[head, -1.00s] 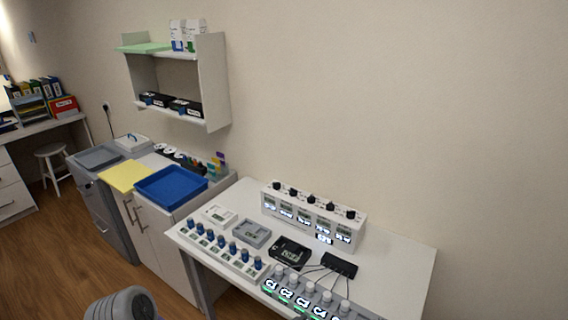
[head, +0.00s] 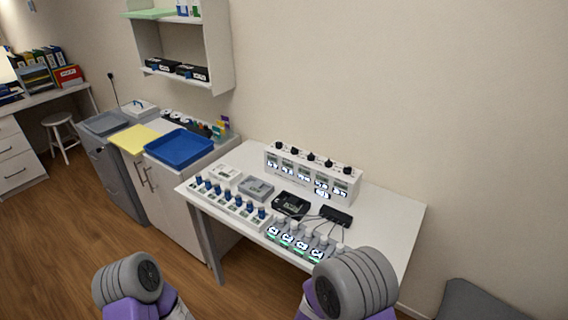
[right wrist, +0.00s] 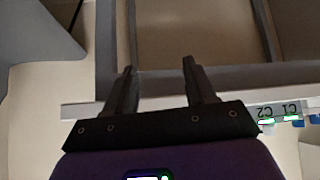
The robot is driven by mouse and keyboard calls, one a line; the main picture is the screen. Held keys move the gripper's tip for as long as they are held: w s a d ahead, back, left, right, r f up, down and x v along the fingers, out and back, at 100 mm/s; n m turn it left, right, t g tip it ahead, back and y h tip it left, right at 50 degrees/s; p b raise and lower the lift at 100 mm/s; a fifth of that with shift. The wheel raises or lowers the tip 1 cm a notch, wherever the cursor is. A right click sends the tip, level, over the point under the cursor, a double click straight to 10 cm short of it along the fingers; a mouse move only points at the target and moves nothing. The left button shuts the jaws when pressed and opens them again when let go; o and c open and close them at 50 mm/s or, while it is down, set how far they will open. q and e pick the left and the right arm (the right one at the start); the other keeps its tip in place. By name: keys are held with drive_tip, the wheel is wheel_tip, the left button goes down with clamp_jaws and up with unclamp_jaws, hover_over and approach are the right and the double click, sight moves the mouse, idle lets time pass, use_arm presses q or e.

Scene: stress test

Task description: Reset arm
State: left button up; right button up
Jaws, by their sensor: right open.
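My right gripper (right wrist: 160,85) shows in the right wrist view with its two black fingers spread apart and nothing between them. In the head view, grey and purple links of my right arm (head: 350,285) stand at the bottom, in front of the white table. Links of my left arm (head: 130,283) show at the bottom left of the head view. My left gripper is not in view.
A white table (head: 390,225) holds a row of blue-capped vials (head: 230,195), white-capped bottles (head: 295,240) and a white box with black knobs (head: 312,170). A blue tray (head: 180,147) sits on the cabinet to its left. The wood floor (head: 60,230) is clear at left.

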drive_tip(key=s+f+n+g+y, duration=0.1)
drive_tip(key=s+f+g+y, duration=0.2)
drive_tip(key=s, duration=0.5)
drive_tip(key=s+f+n+g+y, duration=0.1)
drive_tip(key=s+f+g+y, duration=0.3)
drive_tip(key=s+f, duration=0.4)
drive_tip(key=shift+s+a+f+y, duration=0.2)
drive_tip(key=shift+a+y, duration=0.25)
drive_tip(key=shift+y, duration=0.15)
